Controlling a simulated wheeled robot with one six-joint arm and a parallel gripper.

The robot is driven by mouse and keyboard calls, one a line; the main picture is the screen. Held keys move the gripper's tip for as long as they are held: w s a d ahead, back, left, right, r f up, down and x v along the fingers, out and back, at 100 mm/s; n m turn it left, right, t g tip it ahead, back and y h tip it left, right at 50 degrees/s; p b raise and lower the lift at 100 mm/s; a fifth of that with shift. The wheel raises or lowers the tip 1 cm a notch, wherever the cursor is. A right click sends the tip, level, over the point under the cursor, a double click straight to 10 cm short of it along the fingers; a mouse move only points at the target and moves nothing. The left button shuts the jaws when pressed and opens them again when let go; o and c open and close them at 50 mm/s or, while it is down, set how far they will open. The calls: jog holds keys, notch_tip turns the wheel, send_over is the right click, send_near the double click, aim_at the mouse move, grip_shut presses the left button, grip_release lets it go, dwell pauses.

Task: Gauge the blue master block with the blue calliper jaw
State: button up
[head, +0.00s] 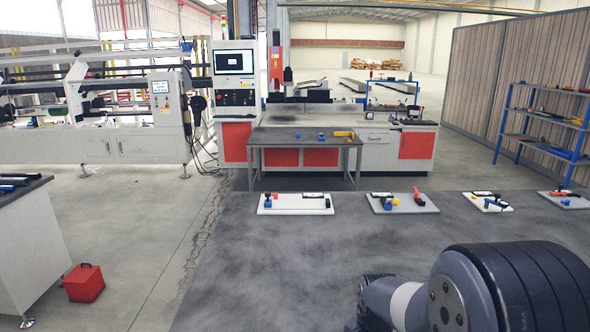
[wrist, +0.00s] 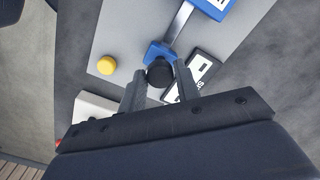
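In the wrist view, a blue calliper jaw (wrist: 155,50) with a black knob (wrist: 160,74) sits on a metal bar (wrist: 180,22) above a grey board (wrist: 120,30). A blue block with a white label (wrist: 228,8) is at the bar's far end, cut by the frame edge; I cannot tell if it is the master block. My gripper (wrist: 160,72) has one finger on each side of the knob. Whether the fingers press on it is not clear. In the head view the gripper is out of sight.
A yellow cylinder (wrist: 106,65) stands left of the jaw and a black-framed display (wrist: 195,72) lies to its right. In the head view, several boards with small parts, such as a white one (head: 290,209), line the far edge of the grey table (head: 260,265). The table's middle is clear.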

jog(key=c, duration=0.4)
jog(key=shift+a, duration=2.25)
dwell(1.5)
jog(key=shift+a, duration=0.15)
jog(key=shift+a+p, duration=0.1)
jog(key=shift+p, duration=0.2)
jog(key=shift+a, duration=0.5)
dwell(0.3)
jog(key=o, duration=0.8)
